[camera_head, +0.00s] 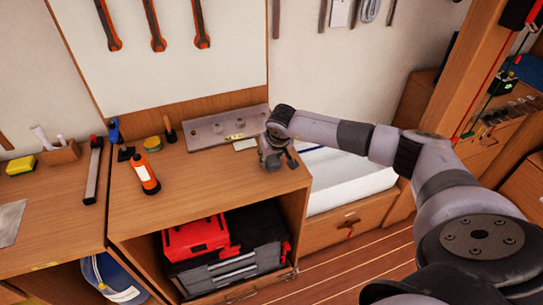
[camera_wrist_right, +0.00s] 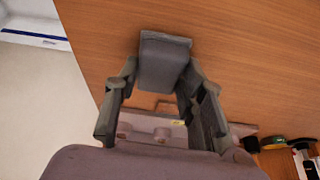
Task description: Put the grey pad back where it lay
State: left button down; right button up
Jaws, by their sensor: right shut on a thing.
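The grey pad (camera_wrist_right: 163,63) shows in the right wrist view as a small dark grey block between the fingertips of my right gripper (camera_wrist_right: 160,85). The gripper is shut on it. In the head view my right gripper (camera_head: 275,158) points down over the right end of the wooden bench top (camera_head: 220,185), close to its right edge. The pad is hard to make out there among the dark fingers. I cannot tell whether it touches the wood. My left gripper is not in view.
A grey metal plate (camera_head: 207,132) lies along the back of the bench, with a small pale flat piece (camera_head: 244,145) beside the gripper. The bench's middle is clear. A red toolbox (camera_head: 196,235) sits in the open shelf below.

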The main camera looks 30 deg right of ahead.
jog(key=shift+f, duration=0.15)
jog(key=o, duration=1.1)
jog(key=shift+r, duration=0.2)
jog(key=shift+r, duration=0.15)
jog(key=b+v, duration=0.3)
jog(key=v, duration=0.8)
jog(key=shift+s+r+b, duration=0.3)
jog(key=shift+r+b, duration=0.05)
